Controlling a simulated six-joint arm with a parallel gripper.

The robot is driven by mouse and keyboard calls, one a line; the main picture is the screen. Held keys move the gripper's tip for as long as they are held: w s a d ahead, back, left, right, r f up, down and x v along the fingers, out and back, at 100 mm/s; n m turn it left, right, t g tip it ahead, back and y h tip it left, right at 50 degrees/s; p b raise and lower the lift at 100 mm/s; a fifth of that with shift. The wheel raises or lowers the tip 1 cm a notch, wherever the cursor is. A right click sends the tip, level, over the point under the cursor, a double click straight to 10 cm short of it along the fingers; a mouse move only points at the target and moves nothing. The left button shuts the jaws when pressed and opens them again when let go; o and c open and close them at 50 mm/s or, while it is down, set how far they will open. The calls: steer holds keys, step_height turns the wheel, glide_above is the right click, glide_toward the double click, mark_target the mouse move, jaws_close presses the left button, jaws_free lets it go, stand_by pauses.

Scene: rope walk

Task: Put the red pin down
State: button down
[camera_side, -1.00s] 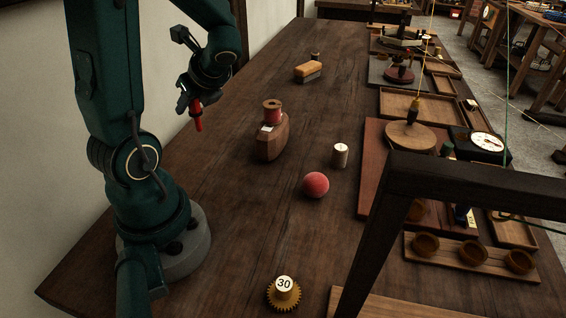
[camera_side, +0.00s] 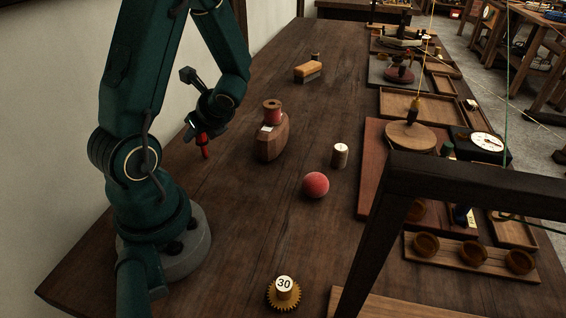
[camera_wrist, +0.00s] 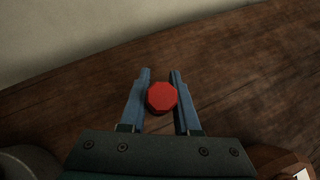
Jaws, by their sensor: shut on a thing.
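The red pin (camera_side: 204,144) is held pointing down in my gripper (camera_side: 201,130), over the left part of the wooden table near the wall. In the side view its lower end is close to the table top; I cannot tell whether it touches. In the wrist view the pin (camera_wrist: 161,97) shows as a red eight-sided end between the two fingers of my gripper (camera_wrist: 160,90). The gripper is shut on it. The pin's middle is partly hidden by the fingers in the side view.
A wooden block with a red spool (camera_side: 271,140) stands right of the pin. A pink ball (camera_side: 316,185), a small cylinder (camera_side: 340,156), a brush (camera_side: 308,71) and a gear marked 30 (camera_side: 284,292) are farther off. Bare table (camera_side: 235,200) lies around the pin.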

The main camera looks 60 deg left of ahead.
steer(key=shift+f, duration=0.15)
steer(key=c, duration=0.6)
jaws_free()
steer(key=shift+c, duration=0.2)
steer(key=shift+w+d+r, duration=0.1)
steer(key=shift+d+r, duration=0.1)
steer(key=shift+r, duration=0.25)
steer(key=w+d+r+n+t+h, duration=0.1)
steer(key=d+r+n+t+h, duration=0.3)
steer(key=d, duration=0.8)
steer(key=w+d+r+n+t+h, duration=0.2)
steer(key=d+r+n+t+h, duration=0.2)
steer(key=d+r+n, duration=0.3)
steer(key=d+n, duration=0.3)
steer(key=d, duration=0.3)
steer(key=shift+r+h, duration=0.3)
steer(key=shift+r, duration=0.1)
